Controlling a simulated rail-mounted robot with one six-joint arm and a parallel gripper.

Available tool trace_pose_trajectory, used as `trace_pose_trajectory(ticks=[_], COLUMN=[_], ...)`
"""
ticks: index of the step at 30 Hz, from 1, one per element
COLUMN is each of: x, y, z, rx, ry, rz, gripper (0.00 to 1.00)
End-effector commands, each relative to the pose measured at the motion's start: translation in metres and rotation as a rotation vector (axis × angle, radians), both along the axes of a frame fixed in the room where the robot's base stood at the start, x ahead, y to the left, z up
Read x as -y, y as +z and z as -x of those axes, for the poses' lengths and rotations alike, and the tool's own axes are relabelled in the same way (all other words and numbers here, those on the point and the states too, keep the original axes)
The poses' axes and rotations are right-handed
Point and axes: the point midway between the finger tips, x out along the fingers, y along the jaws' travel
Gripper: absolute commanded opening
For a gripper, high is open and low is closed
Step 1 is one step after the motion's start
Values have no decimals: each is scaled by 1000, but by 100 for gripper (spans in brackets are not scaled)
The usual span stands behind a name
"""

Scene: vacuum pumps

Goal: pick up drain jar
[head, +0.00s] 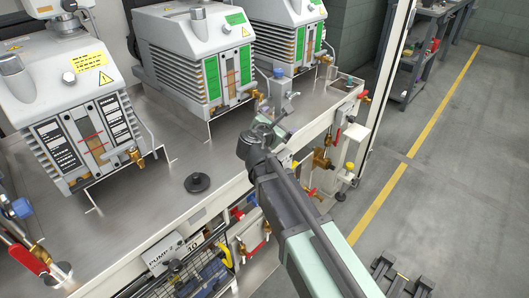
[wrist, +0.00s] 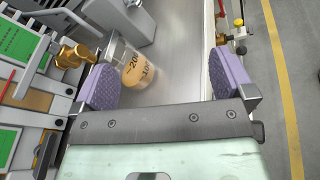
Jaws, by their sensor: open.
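In the head view my gripper (head: 277,130) is over the bench's front edge, and I cannot clearly make out the jar there.
Several finned pumps stand on the steel bench (head: 160,205), including a near-left pump (head: 75,115) and a middle pump (head: 200,50). A black round part (head: 197,183) lies on the bench. Brass and red valves (head: 322,160) line the front edge. The floor (head: 450,190) at right is mostly clear.

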Motion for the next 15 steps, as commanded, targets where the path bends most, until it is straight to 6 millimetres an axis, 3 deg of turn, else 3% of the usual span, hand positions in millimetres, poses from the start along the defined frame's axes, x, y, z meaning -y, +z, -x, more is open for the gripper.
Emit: trace_pose_trajectory(ticks=[1, 3, 6, 11, 15], x=[-24, -48, -67, -69, -63], y=[-33, -35, -32, -24, -24], z=[-11, -18, -22, -25, -46], rx=[4, 8, 12, 12, 12], ry=[74, 153, 209, 216, 214], rz=[130, 298, 428, 455, 452], gripper=[100, 100, 100, 100, 100])
